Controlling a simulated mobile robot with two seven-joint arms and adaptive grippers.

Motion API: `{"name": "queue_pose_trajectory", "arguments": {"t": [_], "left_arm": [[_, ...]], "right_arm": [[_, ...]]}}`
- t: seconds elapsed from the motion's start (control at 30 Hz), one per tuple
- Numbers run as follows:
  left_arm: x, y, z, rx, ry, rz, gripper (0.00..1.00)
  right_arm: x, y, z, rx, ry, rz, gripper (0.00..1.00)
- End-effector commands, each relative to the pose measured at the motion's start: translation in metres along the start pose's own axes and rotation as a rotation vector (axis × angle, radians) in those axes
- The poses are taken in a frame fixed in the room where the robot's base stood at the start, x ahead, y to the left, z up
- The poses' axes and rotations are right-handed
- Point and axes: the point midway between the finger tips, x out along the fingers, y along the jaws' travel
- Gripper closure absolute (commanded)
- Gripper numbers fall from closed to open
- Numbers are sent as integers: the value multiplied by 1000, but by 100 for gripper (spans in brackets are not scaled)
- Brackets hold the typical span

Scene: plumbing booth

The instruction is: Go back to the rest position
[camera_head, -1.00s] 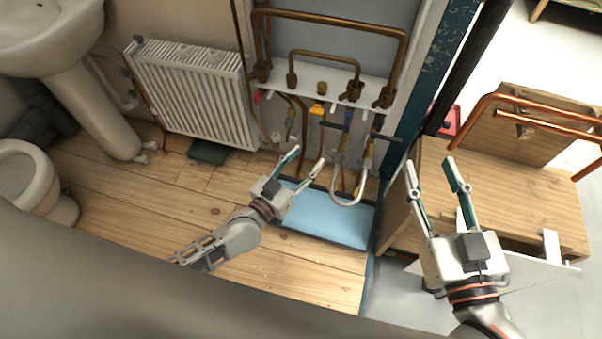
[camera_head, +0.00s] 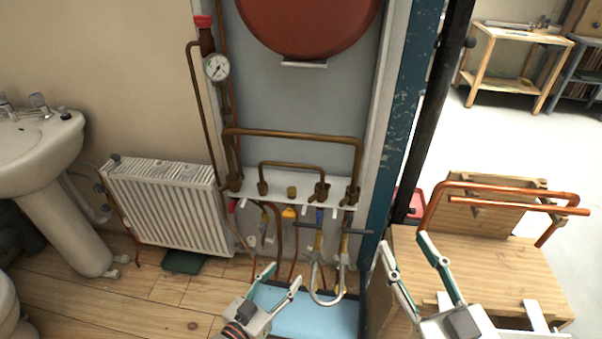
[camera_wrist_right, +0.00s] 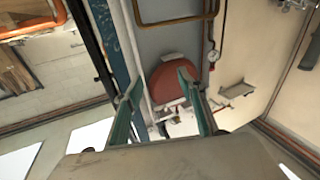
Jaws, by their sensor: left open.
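My left gripper (camera_head: 271,287) is at the bottom centre of the head view, its two fingers spread and nothing between them. It is above the floor, close to the blue mat (camera_head: 325,315). My right gripper (camera_head: 402,257) is further right, in front of the wooden bench (camera_head: 500,280). Its fingers are apart and empty. In the right wrist view, the right gripper (camera_wrist_right: 158,90) also shows two spread fingers, with the red round vessel (camera_wrist_right: 172,80) in the background between them.
Copper and brass pipes (camera_head: 290,135) with valves are on the wall ahead. A white radiator (camera_head: 170,205) and a washbasin (camera_head: 35,145) stand at left. A blue post (camera_head: 405,110) rises between the grippers. Bent copper pipes (camera_head: 510,195) are on the bench.

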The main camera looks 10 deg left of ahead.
Motion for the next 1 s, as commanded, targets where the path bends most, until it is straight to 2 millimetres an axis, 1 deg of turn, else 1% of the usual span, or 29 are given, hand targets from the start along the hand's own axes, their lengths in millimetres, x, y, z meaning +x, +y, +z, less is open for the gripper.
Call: {"name": "queue_pose_trajectory", "arguments": {"t": [0.07,0.13,0.17,0.23,0.27,0.3,0.37,0.4,0.47,0.5,0.6,0.7,0.8,0.83,1.0], "left_arm": [[0,0,0,0,-1,0,53],[-5,2,-1,2,-8,1,53],[-8,3,-2,4,-16,2,53],[-23,8,-3,10,-46,5,53],[-30,10,-4,13,-63,4,53],[-44,13,-3,19,-93,3,53],[-66,15,-1,29,-148,-6,53],[-83,14,2,39,-189,-16,53],[-107,12,7,51,-253,-35,53],[-123,10,10,60,-294,-50,53],[-160,2,18,80,-386,-89,53],[-186,-5,24,95,-454,-121,53],[-202,-10,28,105,-492,-142,53],[-204,-11,29,106,-498,-145,53],[-207,-12,31,107,-506,-149,53]], "right_arm": [[0,0,1,0,-2,0,60],[0,0,7,-3,-18,0,60],[0,0,13,-5,-33,0,60],[-2,0,36,-11,-86,1,60],[-4,0,48,-15,-116,2,60],[-8,1,69,-19,-164,3,60],[-18,3,105,-25,-245,5,60],[-27,4,129,-29,-302,7,60],[-44,6,165,-32,-385,10,60],[-56,8,187,-33,-436,12,60],[-86,10,232,-35,-546,15,60],[-111,12,263,-36,-622,18,60],[-126,13,280,-35,-665,19,60],[-129,13,282,-35,-671,19,60],[-132,13,287,-35,-681,19,60]]}}
